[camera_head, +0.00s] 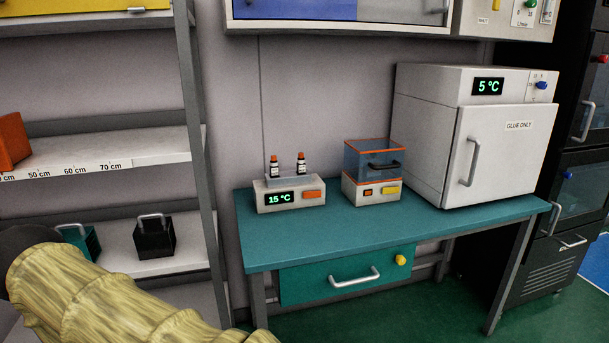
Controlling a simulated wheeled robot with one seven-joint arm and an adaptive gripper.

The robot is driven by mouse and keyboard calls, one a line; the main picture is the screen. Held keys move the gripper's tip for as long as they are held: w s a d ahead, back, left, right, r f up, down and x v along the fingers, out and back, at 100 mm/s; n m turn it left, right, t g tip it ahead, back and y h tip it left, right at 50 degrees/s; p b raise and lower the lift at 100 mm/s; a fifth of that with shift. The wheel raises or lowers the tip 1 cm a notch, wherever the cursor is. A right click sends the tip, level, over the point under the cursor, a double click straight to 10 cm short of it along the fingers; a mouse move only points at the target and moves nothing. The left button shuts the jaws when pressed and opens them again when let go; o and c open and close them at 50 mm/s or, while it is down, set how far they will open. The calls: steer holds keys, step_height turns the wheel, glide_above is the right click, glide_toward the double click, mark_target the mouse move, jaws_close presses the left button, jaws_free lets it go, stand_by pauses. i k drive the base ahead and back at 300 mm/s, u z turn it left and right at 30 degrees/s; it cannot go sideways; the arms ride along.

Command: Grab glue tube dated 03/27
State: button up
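No glue tube and no date 03/27 can be made out in the head view. A white cabinet (497,160) labelled "GLUE ONLY", with a "5 °C" display, stands on the right of the teal table. Its door is shut, so its inside is hidden. Two small dark bottles with orange caps, the left one (274,167) and the right one (301,165), stand on a small white device (290,197) reading "15 °C". Any writing on their labels is too small to read. My sleeved arm crosses the lower left; my gripper does not show.
The teal table (370,220) has a drawer (345,277) with a yellow knob, shut. A small device with a clear, orange-rimmed box (375,160) stands mid-table. A shelf rack (190,110) is at left, dark cabinets (570,160) at right. The table's front strip is clear.

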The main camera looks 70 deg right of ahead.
mark_target(274, 165)
steer(key=z, duration=0.05)
steer(key=k, duration=0.1)
steer(key=z, duration=1)
